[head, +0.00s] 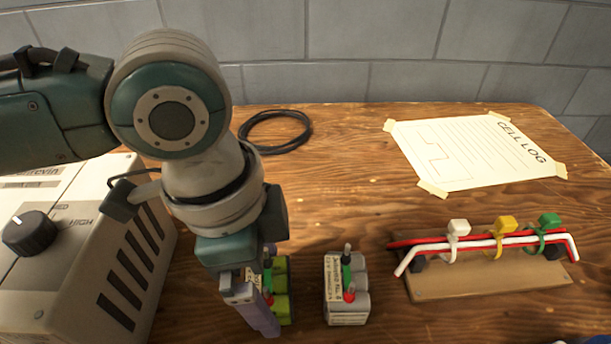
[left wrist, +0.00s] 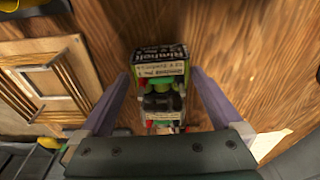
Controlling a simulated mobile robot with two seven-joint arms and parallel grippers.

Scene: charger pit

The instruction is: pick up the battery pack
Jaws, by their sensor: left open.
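A green battery pack (head: 281,290) with red and green terminals stands on the wooden bench, partly hidden behind my left gripper (head: 262,312) in the head view. In the left wrist view a labelled pack (left wrist: 160,62), with green showing under dark parts, lies between the two spread fingers of my left gripper (left wrist: 160,95). Gaps show on both sides of it, so the fingers are open and hold nothing. A second, grey battery pack (head: 347,300) with a green and a red terminal stands to the right of the green one. My right gripper is not in view.
A beige charger (head: 85,250) with a black knob stands at the left. A wooden board (head: 490,277) with red and white rods and coloured clips lies at the right. A taped paper sheet (head: 475,152) and a black cable coil (head: 275,147) lie further back.

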